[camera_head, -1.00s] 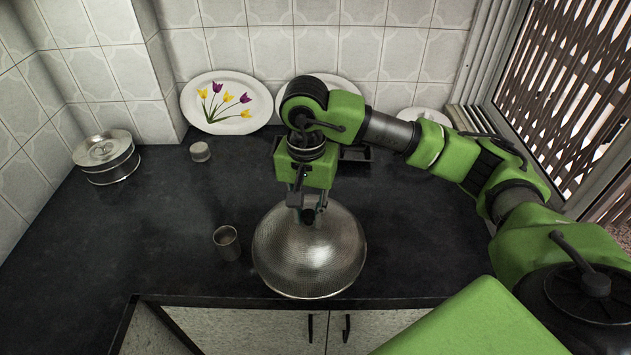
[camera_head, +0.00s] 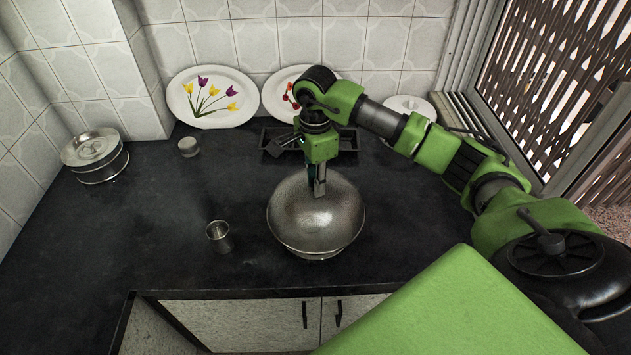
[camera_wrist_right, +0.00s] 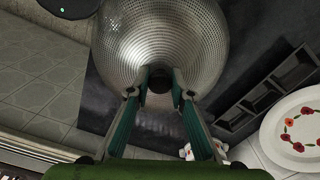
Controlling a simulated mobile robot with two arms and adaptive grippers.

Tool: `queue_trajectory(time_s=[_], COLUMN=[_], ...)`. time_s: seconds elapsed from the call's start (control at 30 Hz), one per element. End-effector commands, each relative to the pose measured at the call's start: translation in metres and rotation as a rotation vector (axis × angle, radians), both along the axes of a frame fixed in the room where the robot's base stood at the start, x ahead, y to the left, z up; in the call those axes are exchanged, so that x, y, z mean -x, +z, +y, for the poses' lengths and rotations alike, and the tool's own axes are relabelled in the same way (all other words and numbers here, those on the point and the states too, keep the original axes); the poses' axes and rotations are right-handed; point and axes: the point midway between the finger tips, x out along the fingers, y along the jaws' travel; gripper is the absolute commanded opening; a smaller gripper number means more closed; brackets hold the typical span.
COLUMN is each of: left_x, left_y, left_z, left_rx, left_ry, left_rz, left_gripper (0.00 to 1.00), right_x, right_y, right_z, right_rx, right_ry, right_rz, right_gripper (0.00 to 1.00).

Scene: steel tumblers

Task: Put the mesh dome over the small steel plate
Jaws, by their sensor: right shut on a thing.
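The mesh dome (camera_head: 315,215) is a shiny perforated steel bowl shape, open side down, at the middle of the dark counter. My right gripper (camera_head: 319,188) is above it, shut on the knob at its top. The right wrist view shows the dome (camera_wrist_right: 160,35) and my gripper's two fingers (camera_wrist_right: 160,88) on either side of its dark knob. A thin steel rim shows under the dome's front edge; it may be the small steel plate, which is otherwise hidden. I cannot tell whether the dome touches it. My left gripper is out of view.
A steel tumbler (camera_head: 219,237) stands left of the dome. A small round container (camera_head: 188,147) and a lidded steel tin (camera_head: 97,160) stand farther left. A dark rack (camera_head: 280,146) and decorated plates (camera_head: 211,97) are at the back wall. The counter's front edge is close.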

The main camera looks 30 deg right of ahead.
Motion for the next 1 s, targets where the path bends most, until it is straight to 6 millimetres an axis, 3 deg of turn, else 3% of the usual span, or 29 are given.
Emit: queue_trajectory(time_s=[0.8, 1.0], left_x=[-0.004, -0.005], left_y=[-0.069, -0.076], left_z=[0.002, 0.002], left_rx=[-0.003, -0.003], left_ry=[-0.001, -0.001], left_rz=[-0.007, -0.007], left_gripper=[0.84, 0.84], right_x=[0.0, 0.0], right_y=[-0.079, -0.088], right_z=[0.0, 0.0], right_rx=[0.0, 0.0], right_ry=[0.001, 0.001], right_rz=[0.0, -0.001], right_gripper=[0.0, 0.0])
